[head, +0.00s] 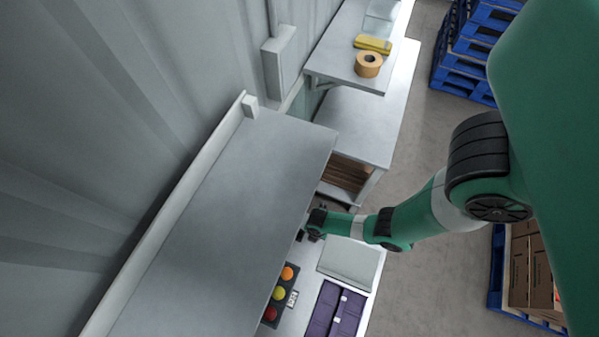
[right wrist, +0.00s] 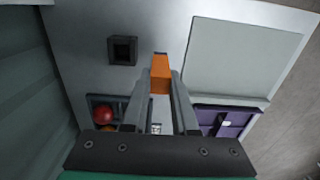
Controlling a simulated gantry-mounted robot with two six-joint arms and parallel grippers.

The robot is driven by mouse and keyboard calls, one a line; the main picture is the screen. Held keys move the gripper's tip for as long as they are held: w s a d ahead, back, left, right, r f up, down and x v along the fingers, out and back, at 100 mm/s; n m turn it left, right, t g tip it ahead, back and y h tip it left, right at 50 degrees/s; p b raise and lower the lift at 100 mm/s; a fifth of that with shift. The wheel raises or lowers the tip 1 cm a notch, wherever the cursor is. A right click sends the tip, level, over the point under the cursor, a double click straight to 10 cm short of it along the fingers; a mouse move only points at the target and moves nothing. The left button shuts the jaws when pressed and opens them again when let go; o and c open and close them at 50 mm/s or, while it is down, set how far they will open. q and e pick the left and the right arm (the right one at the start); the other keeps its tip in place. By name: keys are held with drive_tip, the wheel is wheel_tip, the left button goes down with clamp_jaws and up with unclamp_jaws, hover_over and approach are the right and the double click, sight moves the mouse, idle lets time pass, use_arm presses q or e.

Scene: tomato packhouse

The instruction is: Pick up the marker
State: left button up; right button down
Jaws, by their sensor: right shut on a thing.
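In the right wrist view an orange marker (right wrist: 160,76) with a dark end stands between the fingertips of my right gripper (right wrist: 161,90). The fingers are shut on it. In the head view my right gripper (head: 308,231) is over the lower white bench, beside the edge of the grey upper shelf; the marker cannot be made out there. How high the marker is above the bench I cannot tell. My left gripper is in neither view.
A small square black holder (right wrist: 122,51) stands left of the marker. A pale flat board (head: 349,262), purple trays (head: 335,309) and a dark tray (head: 266,311) of coloured tomatoes lie nearby. The grey shelf (head: 220,220) is clear. A tape roll (head: 368,65) sits further off.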

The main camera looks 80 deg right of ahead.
drive_tip(key=s+a, duration=0.3)
drive_tip(key=s, duration=0.7)
drive_tip(key=shift+s, duration=0.35)
drive_tip(key=shift+a, duration=0.1)
